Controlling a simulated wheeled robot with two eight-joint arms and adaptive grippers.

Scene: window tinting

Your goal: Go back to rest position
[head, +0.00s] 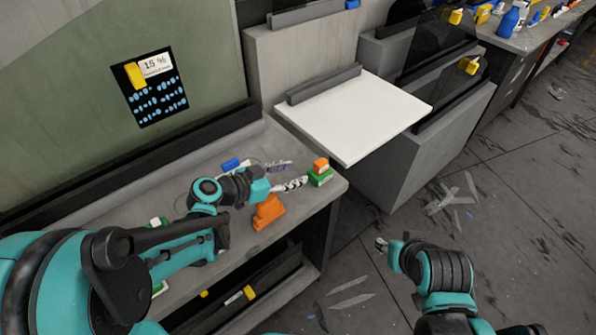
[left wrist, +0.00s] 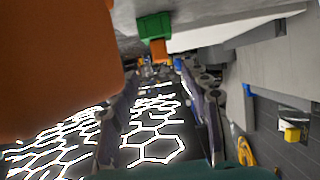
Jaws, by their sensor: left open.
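My left gripper (head: 294,184) is over the right part of the grey workbench (head: 190,180), fingers pointing right. In the left wrist view its two fingers (left wrist: 163,92) stand apart with nothing held between them. An orange tool (head: 268,212) stands on the bench just in front of the left gripper; a large orange shape (left wrist: 60,60) fills the upper left of the wrist view. A green and orange block (head: 320,172) lies just beyond the fingertips. My right gripper (head: 381,244) is over the floor, away from the bench; its fingers are too small to judge.
A blue item (head: 230,164) lies behind the left gripper. A white board (head: 350,112) rests on a grey block to the right of the bench. A dark panel with a 15 % sign (head: 155,64) is on the green glass. Scraps (head: 452,194) litter the otherwise open floor.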

